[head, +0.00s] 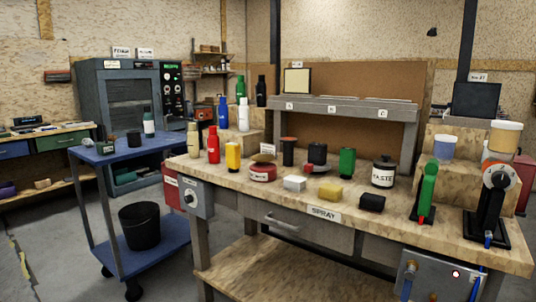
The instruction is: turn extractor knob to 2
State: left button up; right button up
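A small grey box with a round dial or knob (190,197) is fixed to the left front corner of the wooden workbench (240,180). It may be the extractor control; its markings and the knob's setting are too small to read. Another metal box with a red and white round part (455,273) hangs under the bench's right front edge. Neither of my grippers is in view, and nothing is seen touching either box.
Bottles, tins and sponges stand on the bench, with a green tool (427,190) and a black tool (490,205) at the right. A blue cart (135,150) with a black bucket (140,226) stands left. Some floor at lower left is clear.

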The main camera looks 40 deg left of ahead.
aim_at(189, 199)
jog(key=u, duration=1.4)
